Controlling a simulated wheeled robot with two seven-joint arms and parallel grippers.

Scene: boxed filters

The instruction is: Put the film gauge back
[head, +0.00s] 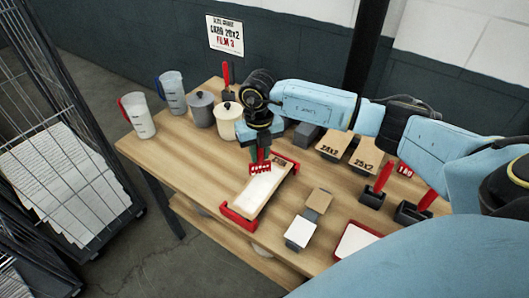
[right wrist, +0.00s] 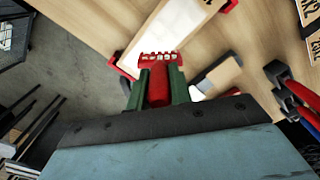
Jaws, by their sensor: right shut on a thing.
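The film gauge, a red comb-like tool (head: 260,168), is held in my right gripper (head: 261,152). I cannot tell whether the teeth touch the board. My left gripper is out of view.
Black stands with red-handled tools (head: 375,187) are at the right, another (head: 228,82) at the back. Labelled boxes (head: 365,153) lie behind the board; small blocks (head: 299,233) and a red-rimmed tray (head: 355,240) are nearer.

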